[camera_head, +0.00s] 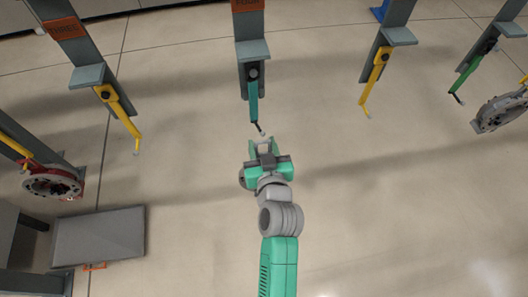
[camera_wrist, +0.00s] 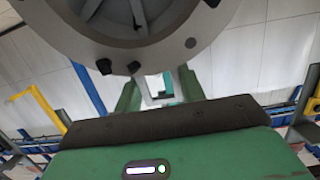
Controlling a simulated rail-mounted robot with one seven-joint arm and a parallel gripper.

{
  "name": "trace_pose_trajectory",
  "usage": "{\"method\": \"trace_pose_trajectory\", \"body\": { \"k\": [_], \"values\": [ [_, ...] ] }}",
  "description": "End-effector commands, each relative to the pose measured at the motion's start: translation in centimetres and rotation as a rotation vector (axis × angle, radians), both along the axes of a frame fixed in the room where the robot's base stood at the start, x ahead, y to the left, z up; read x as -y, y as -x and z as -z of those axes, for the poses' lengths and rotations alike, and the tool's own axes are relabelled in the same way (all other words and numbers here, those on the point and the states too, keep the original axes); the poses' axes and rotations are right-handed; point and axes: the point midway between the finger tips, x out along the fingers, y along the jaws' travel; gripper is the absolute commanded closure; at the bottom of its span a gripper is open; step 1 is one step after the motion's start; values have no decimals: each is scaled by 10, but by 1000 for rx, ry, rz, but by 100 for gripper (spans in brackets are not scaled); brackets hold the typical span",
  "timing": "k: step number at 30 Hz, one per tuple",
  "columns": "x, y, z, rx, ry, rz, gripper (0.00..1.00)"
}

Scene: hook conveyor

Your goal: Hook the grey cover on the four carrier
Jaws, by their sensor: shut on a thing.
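The four carrier (camera_head: 252,50) stands at top centre in the head view, with a teal hook (camera_head: 254,102) that ends in a dark, pale-tipped bend. My gripper (camera_head: 264,152) is just below that tip in the picture, shut on a light grey piece that appears to be part of the grey cover. The cover's round grey face (camera_wrist: 190,38), with ribs and a hole, fills the top of the wrist view. In the head view my gripper hides most of it. Behind the light piece between the fingers a bit of teal shows; whether they touch I cannot tell.
The three carrier (camera_head: 75,45) stands left with a yellow hook (camera_head: 122,118). Right are another yellow hook (camera_head: 375,80) and a green hook (camera_head: 470,75), with a grey round part (camera_head: 500,110) nearby. A red part (camera_head: 52,182) hangs far left above a grey box (camera_head: 100,237).

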Motion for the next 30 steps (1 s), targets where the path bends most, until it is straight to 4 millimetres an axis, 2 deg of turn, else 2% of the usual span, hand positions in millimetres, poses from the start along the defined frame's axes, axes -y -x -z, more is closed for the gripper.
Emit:
{"method": "trace_pose_trajectory", "body": {
  "k": [24, 30],
  "values": [
    [-9, -57, 3, 3, -1, -1, 100],
    [-11, -66, 13, 2, 0, -1, 100]
  ]
}}
